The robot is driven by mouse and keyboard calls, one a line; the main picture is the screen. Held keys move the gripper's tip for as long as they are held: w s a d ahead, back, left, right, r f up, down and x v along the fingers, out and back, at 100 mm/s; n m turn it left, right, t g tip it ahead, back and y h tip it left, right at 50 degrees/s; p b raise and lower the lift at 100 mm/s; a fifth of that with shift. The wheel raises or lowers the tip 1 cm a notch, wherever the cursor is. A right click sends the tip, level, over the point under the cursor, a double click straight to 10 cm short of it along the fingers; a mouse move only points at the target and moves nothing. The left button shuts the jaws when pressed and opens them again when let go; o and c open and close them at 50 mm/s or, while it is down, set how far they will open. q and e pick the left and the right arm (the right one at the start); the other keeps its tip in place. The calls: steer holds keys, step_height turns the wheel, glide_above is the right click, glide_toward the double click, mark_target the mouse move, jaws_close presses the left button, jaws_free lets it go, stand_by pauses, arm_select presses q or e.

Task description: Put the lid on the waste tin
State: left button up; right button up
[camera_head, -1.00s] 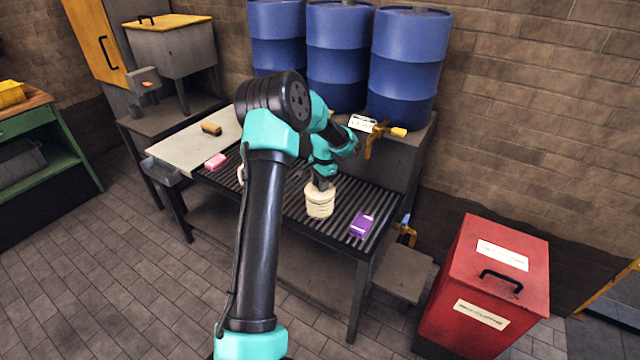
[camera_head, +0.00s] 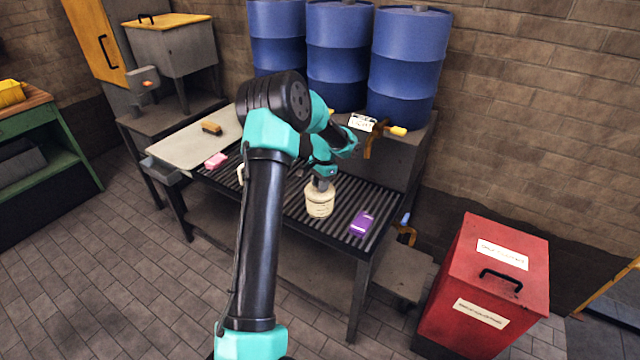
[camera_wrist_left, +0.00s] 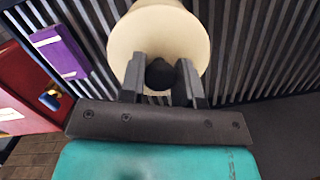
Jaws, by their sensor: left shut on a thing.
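The cream waste tin (camera_head: 319,204) stands upright on the slatted bench top. My left gripper (camera_head: 320,186) is directly above it, pointing down. In the left wrist view, my left gripper (camera_wrist_left: 159,82) is shut on the dark knob (camera_wrist_left: 159,74) of the round cream lid (camera_wrist_left: 158,40). The lid lines up with the tin, and its face hides the tin's opening. I cannot tell whether the lid is fully seated on the rim. My right gripper is not in view.
A purple box (camera_head: 362,223) lies right of the tin, and a pink block (camera_head: 216,160) lies to the left on the bench. Blue drums (camera_head: 408,60) stand behind. A red bin (camera_head: 490,280) stands on the floor at right. Slats around the tin are clear.

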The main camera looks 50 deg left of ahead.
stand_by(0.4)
arm_select(q)
steer(key=o, duration=1.5)
steer(key=shift+r, duration=0.1)
steer(key=shift+r, duration=3.35)
jaws_close()
steer(key=shift+f, duration=2.2)
